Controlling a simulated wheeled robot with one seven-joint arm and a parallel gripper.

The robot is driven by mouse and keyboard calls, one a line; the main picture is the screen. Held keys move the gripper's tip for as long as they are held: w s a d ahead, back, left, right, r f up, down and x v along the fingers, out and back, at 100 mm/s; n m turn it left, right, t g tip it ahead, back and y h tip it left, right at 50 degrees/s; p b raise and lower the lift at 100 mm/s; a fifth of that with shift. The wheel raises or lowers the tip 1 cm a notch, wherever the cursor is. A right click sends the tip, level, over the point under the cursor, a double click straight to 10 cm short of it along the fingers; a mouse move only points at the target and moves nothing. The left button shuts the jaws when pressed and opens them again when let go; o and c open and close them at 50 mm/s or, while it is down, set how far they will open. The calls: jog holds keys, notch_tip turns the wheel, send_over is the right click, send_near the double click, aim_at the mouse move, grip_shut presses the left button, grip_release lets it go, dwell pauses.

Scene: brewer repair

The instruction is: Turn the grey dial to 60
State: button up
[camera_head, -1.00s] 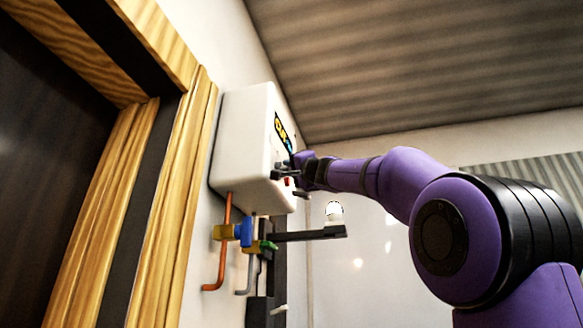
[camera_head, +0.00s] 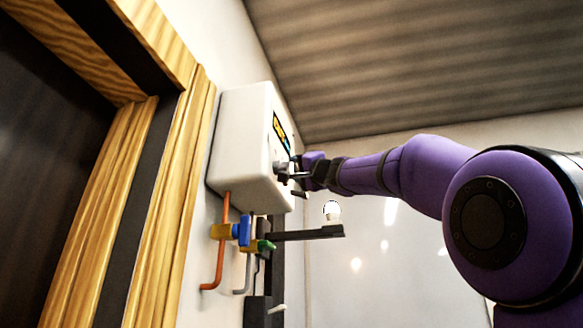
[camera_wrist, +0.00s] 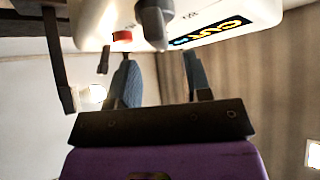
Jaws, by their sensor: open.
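The white wall unit (camera_head: 240,150) hangs on the wall right of the door frame, and its front face carries a yellow and black label. The grey dial (camera_wrist: 153,22) sticks out of that face in the wrist view, beside the label and a red part (camera_wrist: 122,36). In the head view the dial (camera_head: 281,168) is partly hidden by my gripper. My gripper (camera_wrist: 158,72) is open, its two fingers pointing at the face. The dial's tip lies between the finger lines in the picture; I see no clear contact. The dial's scale cannot be read.
Below the unit are an orange pipe (camera_head: 221,262), a blue valve (camera_head: 244,231) and a green valve (camera_head: 265,246). A dark shelf arm (camera_head: 305,234) with a small glowing bulb (camera_head: 332,211) juts out to the right. The wooden door frame (camera_head: 180,190) is at left.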

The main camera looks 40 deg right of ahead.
jog(key=v, duration=0.6)
jog(key=shift+s, duration=0.15)
jog(key=shift+f, duration=0.1)
